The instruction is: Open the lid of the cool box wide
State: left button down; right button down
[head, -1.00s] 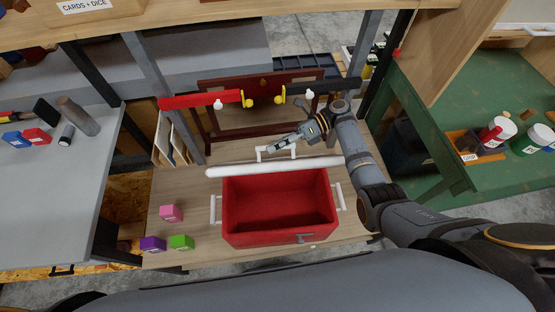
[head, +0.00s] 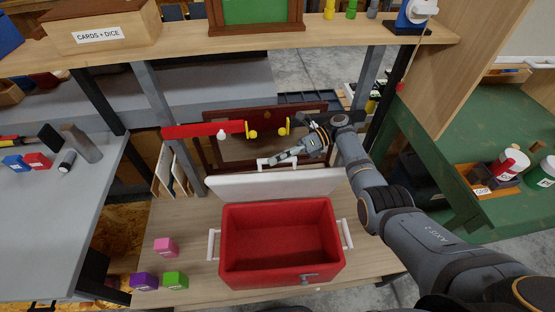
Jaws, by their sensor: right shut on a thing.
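The red cool box (head: 280,281) stands on the plank bench, its empty red inside in full view. Its white lid (head: 240,186) is up along the back edge, showing its pale inner face. The lid's white handle (head: 264,163) sticks up behind it. My right gripper (head: 273,161) reaches in from the right and is shut on this handle; the fingertips are small in the picture. My left gripper is not in view.
Pink (head: 166,247), purple (head: 144,281) and green (head: 175,280) cubes lie on the bench left of the box. A dark-framed panel (head: 215,155) and a red bar (head: 195,131) stand behind the lid. A shelf (head: 190,47) crosses above.

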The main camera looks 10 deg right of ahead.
jog(key=c, duration=1.6)
grip_release()
jog(key=shift+f, duration=0.25)
jog(key=o, duration=0.3)
jog(key=shift+w, duration=0.15)
notch_tip(320, 180, up, 10)
